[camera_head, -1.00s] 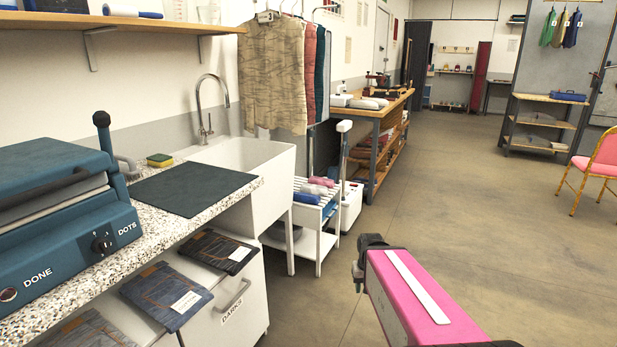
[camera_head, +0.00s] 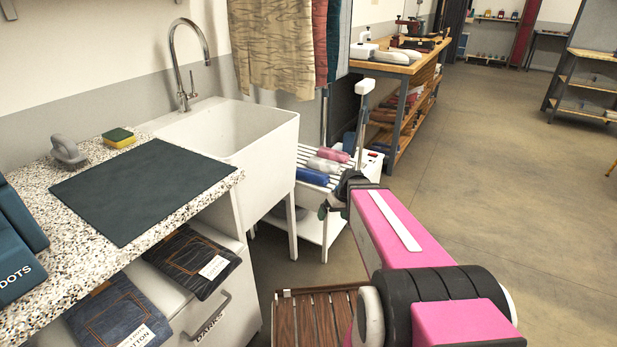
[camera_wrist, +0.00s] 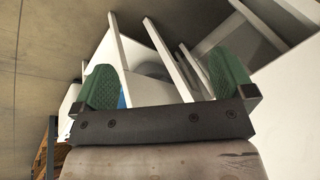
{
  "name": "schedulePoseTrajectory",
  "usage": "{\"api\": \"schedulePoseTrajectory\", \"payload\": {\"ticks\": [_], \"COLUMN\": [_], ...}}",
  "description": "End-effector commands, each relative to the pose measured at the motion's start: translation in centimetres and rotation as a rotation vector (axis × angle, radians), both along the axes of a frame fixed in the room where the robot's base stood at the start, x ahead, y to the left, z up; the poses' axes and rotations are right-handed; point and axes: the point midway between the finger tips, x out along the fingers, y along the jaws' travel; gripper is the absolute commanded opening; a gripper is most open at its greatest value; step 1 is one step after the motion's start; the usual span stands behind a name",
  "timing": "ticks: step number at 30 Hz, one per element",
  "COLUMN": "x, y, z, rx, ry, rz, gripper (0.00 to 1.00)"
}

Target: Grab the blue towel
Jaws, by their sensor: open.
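A rolled blue towel (camera_head: 312,176) lies on the top of a white slatted rack (camera_head: 306,248) beside the sink. A light grey roll (camera_head: 323,165) and a pink roll (camera_head: 336,155) lie just behind it. My gripper (camera_head: 334,203) is at the rack's right front side, to the right of the blue towel and apart from it; its fingers are partly hidden by the wrist. In the wrist view my gripper (camera_wrist: 165,85) is open, its green pads wide apart, with white rack bars between and beyond them. A small blue patch shows by the left pad; I cannot tell what it is.
The white sink (camera_head: 250,125) and a speckled counter (camera_head: 45,185) with a dark mat (camera_head: 145,190) stand at left. A workbench (camera_head: 392,70) stands behind. The floor (camera_head: 480,160) at right is clear.

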Motion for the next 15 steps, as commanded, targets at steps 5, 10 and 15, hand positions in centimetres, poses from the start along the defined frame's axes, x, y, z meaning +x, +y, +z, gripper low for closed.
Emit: {"api": "schedulePoseTrajectory", "payload": {"ticks": [5,10,15], "x": [8.8,16.2,21.6], "y": [-1.1,-3.3,-6.2], "z": [-0.8,-0.2,0.8], "rx": [0.218,0.361,0.411], "ry": [-0.217,-0.505,-0.772], "rz": [0.192,0.337,0.415], "gripper": [1.00,1.00,1.00]}}
